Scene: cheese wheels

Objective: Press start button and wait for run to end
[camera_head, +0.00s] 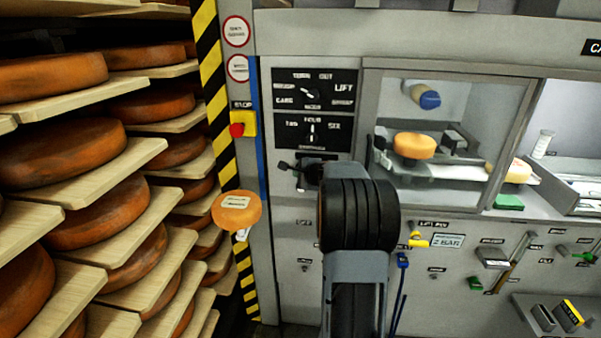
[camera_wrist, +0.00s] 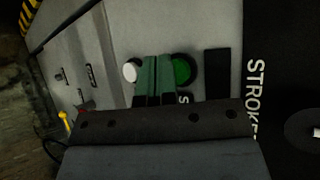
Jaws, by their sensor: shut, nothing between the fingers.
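A round green button (camera_wrist: 183,70) in a dark ring sits on the grey panel in the wrist view, with a partly hidden label beginning with S beside it. A round white button (camera_wrist: 130,72) sits to its left. My gripper (camera_wrist: 156,60) is shut and empty, its green fingers pointing at the panel between the two buttons, close to the green one and overlapping its left edge in the picture. I cannot tell whether the fingertips touch anything. In the head view my arm hides both buttons and most of the gripper.
A black dial panel (camera_head: 313,96) is above my arm. A red stop button (camera_head: 236,130) on yellow is at its left. A windowed chamber (camera_head: 430,150) holds a small cheese (camera_head: 414,146). Cheese shelves (camera_head: 120,170) fill the left. Valves and levers (camera_head: 418,240) stick out at lower right.

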